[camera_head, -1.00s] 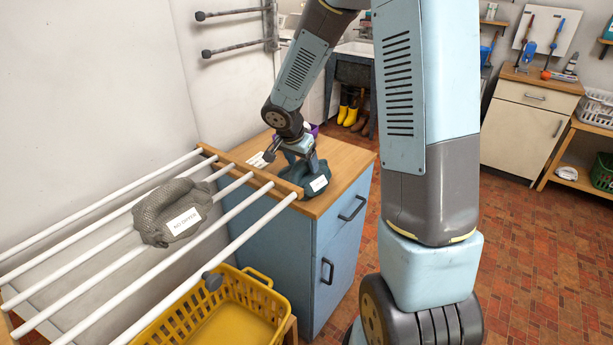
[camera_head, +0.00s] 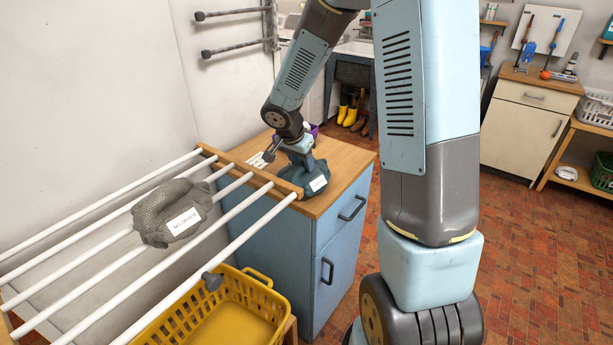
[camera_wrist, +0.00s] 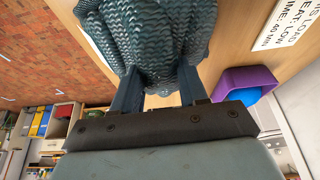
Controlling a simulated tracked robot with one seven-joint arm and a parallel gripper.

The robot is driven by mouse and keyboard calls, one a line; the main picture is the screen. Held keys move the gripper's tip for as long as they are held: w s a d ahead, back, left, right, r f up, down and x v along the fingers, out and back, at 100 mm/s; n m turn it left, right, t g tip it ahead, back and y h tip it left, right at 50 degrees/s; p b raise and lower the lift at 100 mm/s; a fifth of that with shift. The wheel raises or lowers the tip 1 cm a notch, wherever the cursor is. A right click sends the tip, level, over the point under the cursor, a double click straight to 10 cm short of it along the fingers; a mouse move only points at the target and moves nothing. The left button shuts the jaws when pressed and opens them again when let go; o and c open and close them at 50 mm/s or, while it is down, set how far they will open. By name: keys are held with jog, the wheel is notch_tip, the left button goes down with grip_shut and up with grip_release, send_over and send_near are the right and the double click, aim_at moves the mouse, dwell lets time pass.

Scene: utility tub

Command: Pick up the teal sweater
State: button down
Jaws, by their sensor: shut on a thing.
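The teal sweater (camera_head: 314,183) is a crumpled dark teal knit bundle with a white label, on the wooden top of the blue cabinet (camera_head: 335,187). My gripper (camera_head: 303,160) comes down on it from above and is shut on its upper part. In the wrist view the sweater (camera_wrist: 150,35) fills the top middle, with knit fabric pinched between the two fingers of my gripper (camera_wrist: 158,92). Whether the sweater's underside is clear of the wood cannot be told.
A grey knit item (camera_head: 170,213) labelled "NO DRYER" lies over the white bars of a drying rack (camera_head: 240,215). A yellow basket (camera_head: 262,290) stands below. A purple container (camera_wrist: 246,82) and a printed card (camera_wrist: 285,25) are near the sweater. Red tiled floor at right is clear.

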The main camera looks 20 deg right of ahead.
dwell(0.3)
notch_tip(320, 180, up, 10)
jog(key=shift+r, duration=0.1)
dwell(0.4)
jog(key=shift+d, duration=0.1)
dwell(1.0)
